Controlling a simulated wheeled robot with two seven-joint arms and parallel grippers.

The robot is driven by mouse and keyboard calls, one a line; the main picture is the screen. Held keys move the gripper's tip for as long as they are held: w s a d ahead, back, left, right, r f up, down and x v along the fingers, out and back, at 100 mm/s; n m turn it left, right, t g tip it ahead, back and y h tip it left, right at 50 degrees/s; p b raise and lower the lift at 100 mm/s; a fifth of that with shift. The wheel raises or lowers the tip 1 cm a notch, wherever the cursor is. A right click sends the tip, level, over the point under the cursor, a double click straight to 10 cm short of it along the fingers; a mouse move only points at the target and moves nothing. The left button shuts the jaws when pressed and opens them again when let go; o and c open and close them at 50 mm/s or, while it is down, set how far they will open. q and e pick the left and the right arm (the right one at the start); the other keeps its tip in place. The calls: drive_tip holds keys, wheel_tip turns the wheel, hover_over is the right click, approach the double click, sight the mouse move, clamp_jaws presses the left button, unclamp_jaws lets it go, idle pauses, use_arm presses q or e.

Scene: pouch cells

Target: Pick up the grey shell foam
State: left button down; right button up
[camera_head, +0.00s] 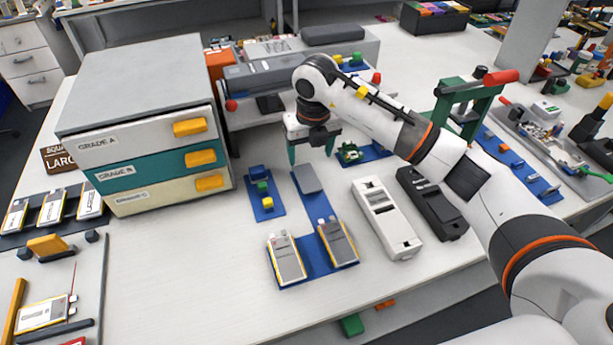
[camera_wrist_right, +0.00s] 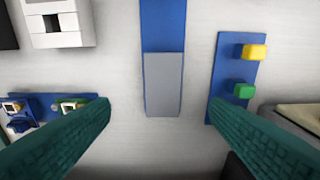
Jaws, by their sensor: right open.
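The grey shell foam (camera_head: 307,179) is a flat grey block lying on the far end of a blue strip (camera_head: 311,205) on the white table. In the right wrist view the grey shell foam (camera_wrist_right: 164,85) lies between my two green fingers, toward the upper middle. My right gripper (camera_head: 312,153) is open and empty, pointing down above the table, just beyond the foam in the head view. Its fingers also show in the right wrist view (camera_wrist_right: 160,110), spread wide on either side. My left gripper is not in view.
Two pouch cells (camera_head: 287,258) lie on a blue mat (camera_head: 312,272) in front. A blue strip with coloured blocks (camera_head: 262,190) is left of the foam. A white device (camera_head: 386,217) stands right. Labelled drawers (camera_head: 150,150) stand left.

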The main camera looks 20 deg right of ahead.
sight(307, 177)
drive_tip(key=f, duration=0.4)
drive_tip(key=w+f+p, duration=0.1)
drive_tip(key=f, duration=0.2)
drive_tip(key=shift+a+f, duration=0.1)
drive_tip(key=shift+a, duration=0.15)
drive_tip(key=c, duration=1.1)
